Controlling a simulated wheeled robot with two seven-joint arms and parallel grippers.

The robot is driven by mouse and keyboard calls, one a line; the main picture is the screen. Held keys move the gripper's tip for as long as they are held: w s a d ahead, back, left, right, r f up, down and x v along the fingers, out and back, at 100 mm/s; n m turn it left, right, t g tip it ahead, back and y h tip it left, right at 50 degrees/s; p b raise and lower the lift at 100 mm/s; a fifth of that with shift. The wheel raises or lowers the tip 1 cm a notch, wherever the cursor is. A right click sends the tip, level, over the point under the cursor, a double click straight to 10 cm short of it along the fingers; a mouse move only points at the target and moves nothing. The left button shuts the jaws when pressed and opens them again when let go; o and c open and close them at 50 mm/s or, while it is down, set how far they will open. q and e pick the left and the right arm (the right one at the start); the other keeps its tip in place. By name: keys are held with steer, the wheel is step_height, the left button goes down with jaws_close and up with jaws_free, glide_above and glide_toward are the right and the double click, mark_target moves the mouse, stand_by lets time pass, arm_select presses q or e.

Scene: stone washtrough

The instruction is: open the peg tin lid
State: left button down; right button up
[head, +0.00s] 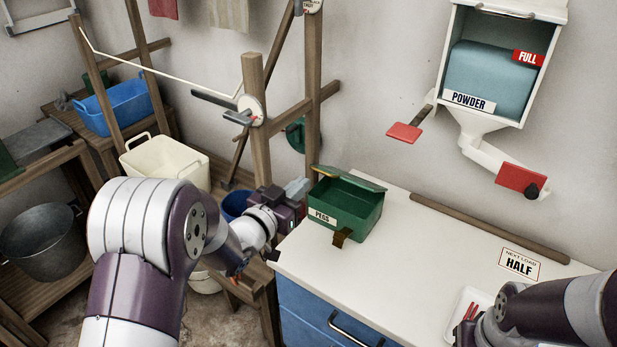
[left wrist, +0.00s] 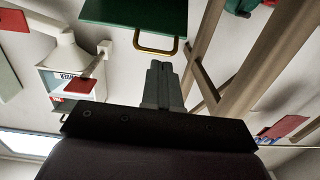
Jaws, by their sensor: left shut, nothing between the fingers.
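The green peg tin (head: 343,214), labelled PEGS, stands on the white worktop near its left end. Its inside shows from above. The green lid (head: 347,179) is raised at the tin's back edge, seen almost edge-on. A brass-coloured tab hangs at the tin's front. My left gripper (head: 300,188) is shut and empty, at the tin's upper left close to the lid. In the left wrist view its closed fingers (left wrist: 160,80) point toward a green panel (left wrist: 135,18) with a brass loop (left wrist: 157,46). My right gripper, at the lower right, is only partly visible.
A powder dispenser (head: 490,75) with red paddles hangs on the wall. A wooden bar (head: 488,228) lies along the worktop's back. A HALF card (head: 519,264) and a white tray (head: 463,308) are at right. A wooden post (head: 257,130) stands behind my left gripper.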

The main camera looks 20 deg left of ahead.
mark_target(317, 171)
arm_select(q)
steer(key=shift+x, duration=1.95)
arm_select(e)
steer(key=shift+r, duration=0.2)
